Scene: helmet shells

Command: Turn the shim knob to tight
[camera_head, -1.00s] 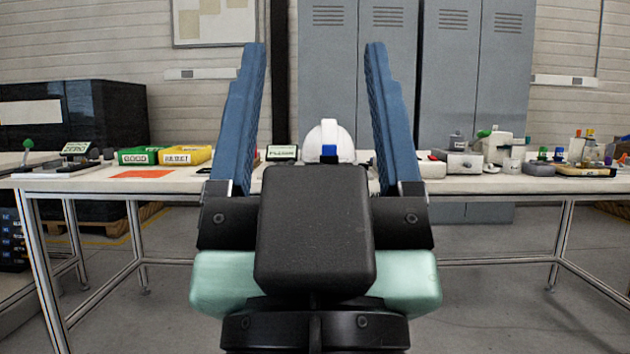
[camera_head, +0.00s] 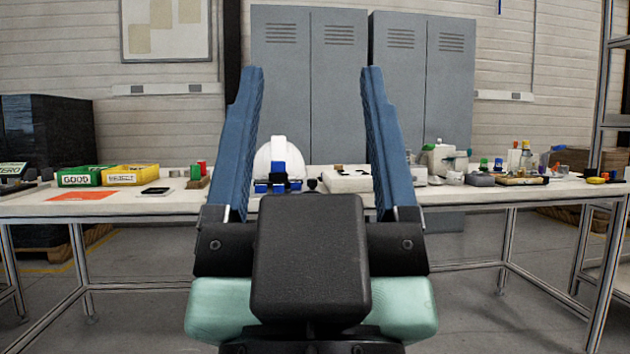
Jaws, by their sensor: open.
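My gripper (camera_head: 308,72) is in the middle of the view with its two blue fingers wide apart and nothing between them. It is in front of the workbench (camera_head: 150,207). Between the fingers, on the bench behind, stands a white helmet shell (camera_head: 279,158) on a blue and black holder (camera_head: 278,183). A pale block-like fixture (camera_head: 345,181) stands just right of it, partly behind the right finger. I cannot make out which part is the shim knob or how it is set.
Green (camera_head: 78,177) and yellow (camera_head: 130,175) bins and an orange sheet (camera_head: 80,196) are on the left of the bench. Several small devices crowd its right part, including a grey machine (camera_head: 441,158). Lockers (camera_head: 310,85) stand behind. A shelf frame (camera_head: 612,110) rises at the far right.

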